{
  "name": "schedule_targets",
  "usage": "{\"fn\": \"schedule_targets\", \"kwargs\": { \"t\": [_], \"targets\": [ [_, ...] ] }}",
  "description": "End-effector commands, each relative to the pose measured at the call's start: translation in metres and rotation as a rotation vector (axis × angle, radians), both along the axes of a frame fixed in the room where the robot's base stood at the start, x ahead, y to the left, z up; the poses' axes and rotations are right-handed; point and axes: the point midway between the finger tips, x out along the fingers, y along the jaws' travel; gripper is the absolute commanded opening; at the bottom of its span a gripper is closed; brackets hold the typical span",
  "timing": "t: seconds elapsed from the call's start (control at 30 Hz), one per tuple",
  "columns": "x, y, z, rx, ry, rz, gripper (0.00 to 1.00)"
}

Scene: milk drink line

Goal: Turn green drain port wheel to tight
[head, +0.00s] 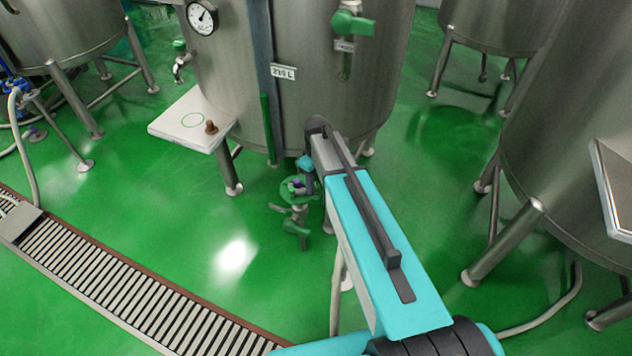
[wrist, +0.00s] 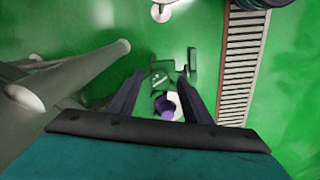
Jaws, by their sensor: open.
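The green drain port wheel (head: 292,190) is low under the front of the middle steel tank, on a small valve with a green lever below it. A small purple part shows at its middle. In the wrist view the green wheel (wrist: 160,80) lies by the tips of my two dark fingers, with a purple, cup-like part (wrist: 168,106) between the fingers. My gripper (wrist: 161,77) is open, with one finger on each side. I cannot tell whether the fingers touch the wheel. In the head view my arm hides part of the valve's right side.
The middle tank (head: 330,100) stands just behind the wheel, with a white shelf (head: 190,121) at its left. A slatted floor drain (head: 130,285) crosses the lower left. Another tank (head: 570,150) and its legs stand at the right. Green floor left of the valve is clear.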

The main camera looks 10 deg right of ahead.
Motion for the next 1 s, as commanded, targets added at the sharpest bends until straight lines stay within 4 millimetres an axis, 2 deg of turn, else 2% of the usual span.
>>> {"fn": "schedule_targets", "kwargs": {
  "t": [0.43, 0.47, 0.7, 1.0],
  "targets": [
    [-0.0004, 0.0, -0.0066, 0.0, 0.0, 0.0, 0.44],
    [-0.0004, 0.0, -0.0066, 0.0, 0.0, 0.0, 0.43],
    [-0.0003, 0.0, -0.0065, 0.0, 0.0, 0.0, 0.03],
    [-0.0003, 0.0001, -0.0067, 0.0, 0.0, -0.021, 0.03]
  ]
}}
